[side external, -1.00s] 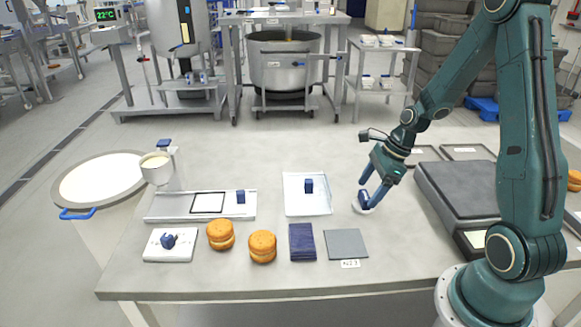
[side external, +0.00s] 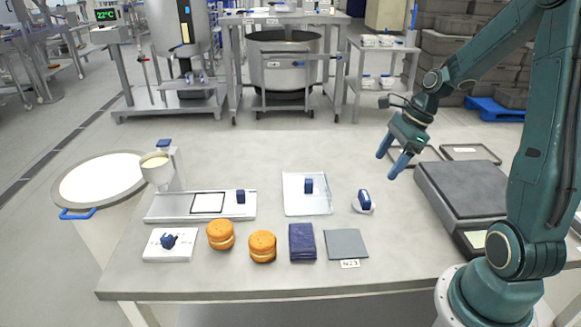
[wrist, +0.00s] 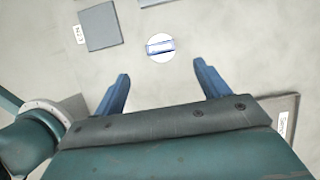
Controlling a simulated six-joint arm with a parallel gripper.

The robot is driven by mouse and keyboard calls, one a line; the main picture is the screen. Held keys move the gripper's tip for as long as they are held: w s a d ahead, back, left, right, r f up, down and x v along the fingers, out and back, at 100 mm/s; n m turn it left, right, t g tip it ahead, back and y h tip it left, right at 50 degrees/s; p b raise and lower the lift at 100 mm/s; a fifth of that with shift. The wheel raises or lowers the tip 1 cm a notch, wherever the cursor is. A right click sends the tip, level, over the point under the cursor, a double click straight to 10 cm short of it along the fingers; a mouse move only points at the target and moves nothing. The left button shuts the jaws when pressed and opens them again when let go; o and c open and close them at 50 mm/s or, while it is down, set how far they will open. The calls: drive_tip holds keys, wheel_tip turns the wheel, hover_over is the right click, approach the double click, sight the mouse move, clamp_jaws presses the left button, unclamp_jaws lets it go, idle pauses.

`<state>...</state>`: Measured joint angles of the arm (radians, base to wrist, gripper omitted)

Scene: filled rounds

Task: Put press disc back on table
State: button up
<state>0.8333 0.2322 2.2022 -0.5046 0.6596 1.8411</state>
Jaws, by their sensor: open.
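The press disc (side external: 363,203), a white round with a blue upright handle, stands on the grey table (side external: 270,265) right of the clear tray. It also shows in the wrist view (wrist: 160,47), beyond my fingertips and between their lines. My gripper (side external: 387,166) is open and empty, above and to the right of the disc in the side view, clear of it. Its two blue fingers are spread wide in the wrist view (wrist: 163,72).
A clear tray (side external: 293,207) with a blue-handled piece lies left of the disc. A grey square plate (side external: 346,243), dark blue cloth (side external: 302,242) and two filled rounds (side external: 221,235) lie along the front. A scale (side external: 462,190) stands at right. Table around the disc is bare.

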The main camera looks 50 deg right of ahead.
drive_tip(key=shift+a, duration=0.1)
idle(0.3)
drive_tip(key=s+a+r+n+h, duration=0.2)
drive_tip(key=s+a+r+n, duration=0.1)
drive_tip(key=a+r+n, duration=0.9)
drive_tip(key=s+a+r+n+t+h, duration=0.1)
drive_tip(key=s+a+n+t, duration=0.1)
drive_tip(key=s+a+n, duration=0.3)
drive_tip(key=shift+s+n, duration=2.1)
drive_tip(key=shift+n, duration=2.9)
drive_tip(key=shift+r, duration=0.1)
